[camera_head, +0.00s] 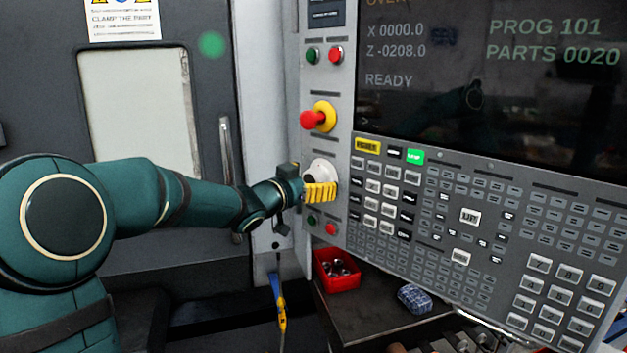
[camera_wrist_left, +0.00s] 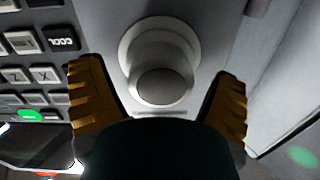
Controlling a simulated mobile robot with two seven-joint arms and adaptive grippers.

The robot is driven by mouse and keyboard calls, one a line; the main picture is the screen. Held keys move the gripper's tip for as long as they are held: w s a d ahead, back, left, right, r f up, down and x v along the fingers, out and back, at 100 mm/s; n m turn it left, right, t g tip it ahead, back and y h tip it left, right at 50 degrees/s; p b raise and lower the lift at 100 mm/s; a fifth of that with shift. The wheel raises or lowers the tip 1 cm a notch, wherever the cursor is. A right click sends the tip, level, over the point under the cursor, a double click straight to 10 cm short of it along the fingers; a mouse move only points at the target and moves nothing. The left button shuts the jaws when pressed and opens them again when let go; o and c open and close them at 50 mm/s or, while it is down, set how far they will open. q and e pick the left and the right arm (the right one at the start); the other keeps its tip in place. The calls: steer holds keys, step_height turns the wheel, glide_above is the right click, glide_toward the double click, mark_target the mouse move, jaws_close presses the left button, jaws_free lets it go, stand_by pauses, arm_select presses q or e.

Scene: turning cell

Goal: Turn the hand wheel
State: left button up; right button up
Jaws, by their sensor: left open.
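The hand wheel (camera_head: 322,170) is a white round knob on the control panel, left of the keypad and below the red emergency stop. In the left wrist view it shows as a pale disc with a protruding round knob (camera_wrist_left: 163,75). My left gripper (camera_head: 321,191) is at the wheel, its yellow fingers covering the lower part in the head view. In the left wrist view the open fingers (camera_wrist_left: 160,98) stand on either side of the knob, with gaps visible on both sides. Whether a finger touches it I cannot tell. My right gripper is not in view.
The red emergency stop (camera_head: 318,117) on its yellow base sticks out just above the wheel. Small green and red buttons (camera_head: 331,229) lie just below. The keypad (camera_head: 470,230) is close on the right. A red bin (camera_head: 337,270) stands on the shelf underneath.

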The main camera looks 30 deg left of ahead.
arm_select(q)
steer(key=c, duration=1.2)
steer(key=shift+f+m+b, duration=0.1)
steer(key=shift+m+b, duration=0.75)
steer(key=shift+m, duration=0.15)
steer(key=m+b, duration=0.2)
steer(key=m, duration=0.1)
steer(key=shift+d+f+b, duration=0.1)
steer(key=shift+b, duration=0.2)
steer(key=m+b, duration=0.3)
steer(key=m, duration=0.2)
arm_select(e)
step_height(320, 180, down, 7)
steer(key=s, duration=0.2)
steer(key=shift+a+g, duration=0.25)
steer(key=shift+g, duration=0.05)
arm_select(q)
steer(key=shift+m, duration=0.5)
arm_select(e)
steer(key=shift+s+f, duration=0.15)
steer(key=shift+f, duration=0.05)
